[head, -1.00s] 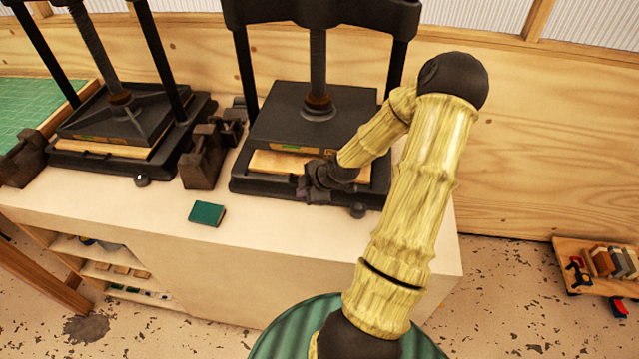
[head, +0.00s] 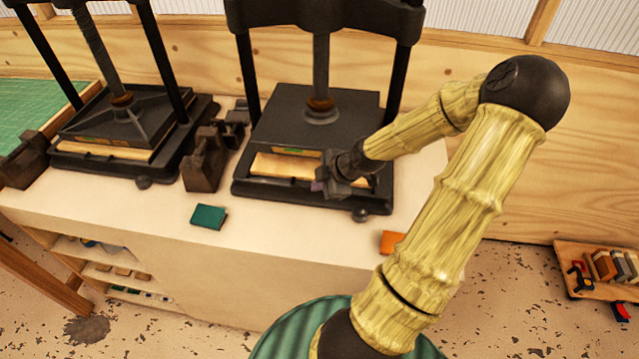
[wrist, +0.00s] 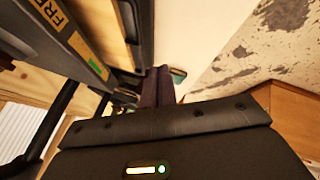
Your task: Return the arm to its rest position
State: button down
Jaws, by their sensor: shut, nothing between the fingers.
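My arm, with bamboo-like links, reaches from the lower right over the counter in the head view. My gripper (head: 322,187) is in front of the right press (head: 312,120), close to its front edge. In the wrist view the gripper's two dark fingers (wrist: 158,88) are together with nothing between them. The gripper partly hides the right end of the press's wooden board (head: 285,166).
A teal book (head: 208,216) and an orange block (head: 391,242), partly behind my arm, lie on the white counter (head: 290,237). A second press (head: 115,125) and dark iron blocks (head: 205,160) stand left. A wooden cart (head: 590,285) is on the floor at right.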

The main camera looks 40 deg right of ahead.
jog(key=shift+s+d, duration=0.1)
jog(key=shift+s, duration=0.1)
jog(key=shift+w, duration=0.1)
jog(key=s+a+r+m+g+h, duration=0.1)
jog(key=s+a+r+m, duration=0.1)
jog(key=a, duration=0.4)
jog(key=s+a+r+m+g, duration=0.1)
jog(key=s+a+r+m, duration=0.2)
jog(key=a+m, duration=0.4)
jog(key=s+a+r+m+g+h, duration=0.1)
jog(key=s+a+r+m+g, duration=0.1)
jog(key=a, duration=0.4)
jog(key=shift+s+a+r+m+h, duration=0.35)
jog(key=shift+s+r+m, duration=0.2)
jog(key=shift+s+m, duration=0.5)
